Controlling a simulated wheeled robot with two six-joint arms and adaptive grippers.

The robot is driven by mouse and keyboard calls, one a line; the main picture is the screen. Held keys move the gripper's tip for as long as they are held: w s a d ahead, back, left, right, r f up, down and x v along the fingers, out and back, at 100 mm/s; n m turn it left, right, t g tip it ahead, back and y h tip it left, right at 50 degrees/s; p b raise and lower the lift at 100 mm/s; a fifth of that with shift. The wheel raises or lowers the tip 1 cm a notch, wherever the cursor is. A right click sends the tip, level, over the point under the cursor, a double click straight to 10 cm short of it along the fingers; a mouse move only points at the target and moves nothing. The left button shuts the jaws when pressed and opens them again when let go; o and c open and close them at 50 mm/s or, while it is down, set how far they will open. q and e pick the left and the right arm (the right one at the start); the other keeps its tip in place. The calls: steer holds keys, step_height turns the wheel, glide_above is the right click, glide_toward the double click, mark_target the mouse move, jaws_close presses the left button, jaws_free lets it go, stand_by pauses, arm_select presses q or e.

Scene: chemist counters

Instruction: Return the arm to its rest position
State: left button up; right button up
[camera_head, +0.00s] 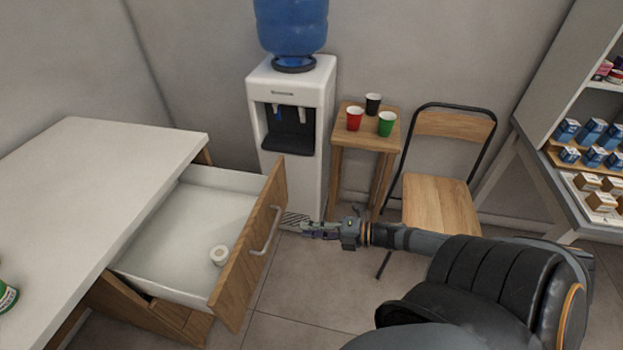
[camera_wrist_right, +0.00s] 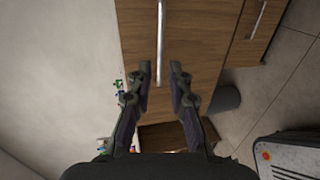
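My right gripper (camera_head: 318,229) reaches in from the right in the head view, just right of the open drawer's handle (camera_head: 265,232). In the right wrist view the right gripper (camera_wrist_right: 161,74) has its two fingers apart with nothing between them. The metal handle (camera_wrist_right: 161,40) on the wooden drawer front (camera_wrist_right: 190,50) lies beyond the fingertips, and I see no grip on it. My left gripper is not in view.
The drawer (camera_head: 190,230) is pulled out from the white-topped counter (camera_head: 95,180) and holds a small white roll-like item (camera_head: 219,255). A water dispenser (camera_head: 292,95), a stool (camera_head: 365,140) with three cups, and a chair (camera_head: 437,205) stand behind. Shelves with boxes (camera_head: 590,130) are at right.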

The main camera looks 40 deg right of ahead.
steer(key=d+f+m+t+h+p, duration=0.1)
steer(key=d+f+m+h, duration=0.4)
steer(key=d, duration=0.3)
steer(key=s+d+f+m+g+h+p, duration=0.1)
steer(key=s+d+f+m+g+h, duration=0.15)
steer(key=s+f+m, duration=0.5)
steer(key=s+d+f+m+g+h+p, duration=0.1)
steer(key=s+d+f+m+h+p, duration=0.2)
steer(key=f, duration=0.8)
steer(key=s+a+f+m+g, duration=0.4)
steer(key=s+a+f, duration=0.3)
steer(key=s, duration=0.3)
steer(key=s+a+f+m+g, duration=0.4)
steer(key=s+a+f+m, duration=0.2)
steer(key=s+a, duration=0.3)
steer(key=shift+s+f+p, duration=0.35)
steer(key=shift+s+f, duration=0.45)
steer(key=shift+s, duration=0.3)
